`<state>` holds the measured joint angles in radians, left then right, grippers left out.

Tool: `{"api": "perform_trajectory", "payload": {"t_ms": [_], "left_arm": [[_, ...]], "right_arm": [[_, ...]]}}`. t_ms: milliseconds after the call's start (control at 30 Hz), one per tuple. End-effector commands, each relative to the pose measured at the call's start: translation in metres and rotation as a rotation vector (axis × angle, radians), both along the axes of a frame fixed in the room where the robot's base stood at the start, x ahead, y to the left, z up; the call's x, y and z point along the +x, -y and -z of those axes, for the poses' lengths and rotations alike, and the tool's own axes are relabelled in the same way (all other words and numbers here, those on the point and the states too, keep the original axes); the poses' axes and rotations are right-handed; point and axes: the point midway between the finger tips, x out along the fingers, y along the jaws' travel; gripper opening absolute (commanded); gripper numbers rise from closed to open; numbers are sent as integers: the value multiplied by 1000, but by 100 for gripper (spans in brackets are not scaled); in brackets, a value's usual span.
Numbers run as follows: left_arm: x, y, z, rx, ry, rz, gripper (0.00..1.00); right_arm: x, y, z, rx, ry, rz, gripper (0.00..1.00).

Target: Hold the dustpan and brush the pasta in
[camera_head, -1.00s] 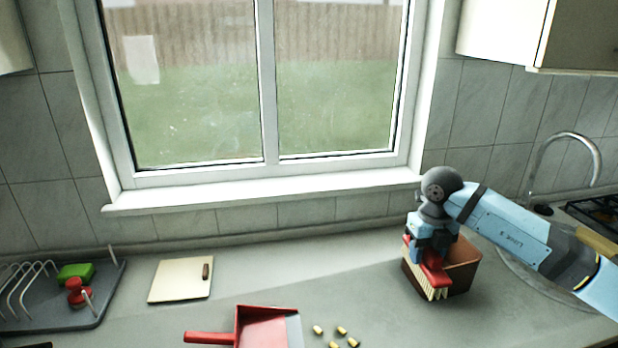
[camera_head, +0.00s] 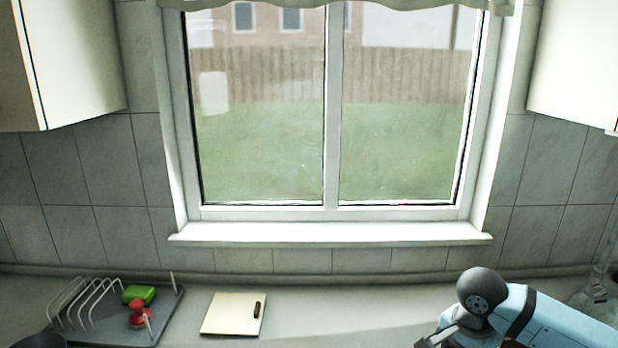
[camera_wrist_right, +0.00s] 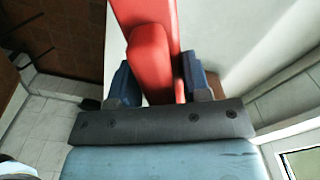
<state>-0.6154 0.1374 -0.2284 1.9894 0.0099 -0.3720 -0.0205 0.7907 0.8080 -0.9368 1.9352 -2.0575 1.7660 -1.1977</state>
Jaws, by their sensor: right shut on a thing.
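My right gripper (camera_wrist_right: 158,84) is shut on the red handle of the brush (camera_wrist_right: 150,48), with a blue finger on each side of it. The bristles are hidden in the right wrist view. In the head view my right wrist shows at the lower right, but its fingers and the brush are cut off by the bottom edge. The dustpan and the pasta are in neither current view. My left gripper is not in view.
The counter between the board and my right arm looks clear.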

Motion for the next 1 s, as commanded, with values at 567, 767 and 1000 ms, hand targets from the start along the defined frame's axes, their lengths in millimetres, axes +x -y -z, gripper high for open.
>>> {"api": "perform_trajectory", "payload": {"t_ms": [567, 767, 1000], "left_arm": [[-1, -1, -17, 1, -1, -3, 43], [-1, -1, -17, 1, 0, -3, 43], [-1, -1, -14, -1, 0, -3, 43]], "right_arm": [[-41, -35, 1, 12, -10, -1008, 20], [-42, -36, 1, 13, -9, -1037, 20], [-42, -36, 5, 12, -10, -1034, 20]]}}
